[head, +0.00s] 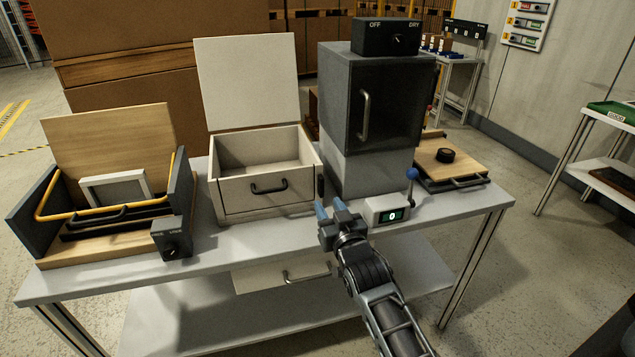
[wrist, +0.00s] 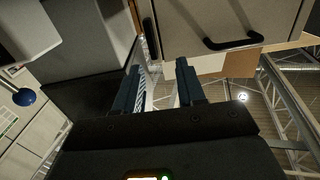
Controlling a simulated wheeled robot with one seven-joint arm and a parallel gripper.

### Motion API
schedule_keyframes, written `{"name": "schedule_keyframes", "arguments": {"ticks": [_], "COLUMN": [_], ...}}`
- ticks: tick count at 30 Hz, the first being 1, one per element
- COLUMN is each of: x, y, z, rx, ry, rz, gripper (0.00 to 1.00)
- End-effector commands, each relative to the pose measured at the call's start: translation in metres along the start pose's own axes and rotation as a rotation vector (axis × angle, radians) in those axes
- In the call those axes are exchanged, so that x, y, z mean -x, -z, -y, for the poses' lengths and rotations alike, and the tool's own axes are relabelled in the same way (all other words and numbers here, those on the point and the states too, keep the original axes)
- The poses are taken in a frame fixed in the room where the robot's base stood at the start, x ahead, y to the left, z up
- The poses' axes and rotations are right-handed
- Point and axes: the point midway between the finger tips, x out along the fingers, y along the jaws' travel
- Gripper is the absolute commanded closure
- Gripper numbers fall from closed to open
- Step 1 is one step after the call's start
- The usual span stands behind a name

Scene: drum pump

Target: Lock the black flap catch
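A small black upright part, apparently the flap catch (head: 319,182), sits at the right front corner of the cream box (head: 265,192). The box's lid (head: 246,80) stands open and upright behind it. In the wrist view the black part (wrist: 150,39) shows above the gap between my fingers, beside the box's dark handle (wrist: 232,43). My gripper (head: 329,208) is open and empty, with blue fingertips apart, just in front of and below the catch. The wrist view also shows both fingers (wrist: 158,85) apart. I cannot tell whether the catch is locked.
Right of my gripper stands a small display box (head: 385,210) with a blue-knobbed lever (head: 412,174). A grey cabinet (head: 370,105) stands behind. A wooden fixture with a yellow bar (head: 105,213) is at the left. The table's front strip (head: 230,248) is clear.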

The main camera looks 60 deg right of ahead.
Motion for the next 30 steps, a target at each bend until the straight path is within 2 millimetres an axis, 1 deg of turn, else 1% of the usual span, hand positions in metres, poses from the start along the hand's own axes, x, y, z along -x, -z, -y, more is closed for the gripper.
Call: {"name": "schedule_keyframes", "arguments": {"ticks": [1, 4, 8, 15, 19, 24, 30], "x": [-0.007, -0.015, -0.028, -0.064, -0.079, -0.089, -0.09], "y": [0.004, 0.006, 0.006, 0.006, 0.004, 0.005, 0.006], "z": [-0.007, -0.013, -0.013, -0.015, -0.014, -0.014, -0.013], "rx": [0.003, 0.005, 0.004, 0.005, 0.006, 0.005, 0.004], "ry": [-0.014, -0.024, -0.023, -0.024, -0.023, -0.022, -0.021], "rz": [-0.005, -0.007, -0.008, -0.009, -0.008, -0.008, -0.007], "gripper": [0.61, 0.61, 0.61, 0.61, 0.61, 0.61, 0.61]}}
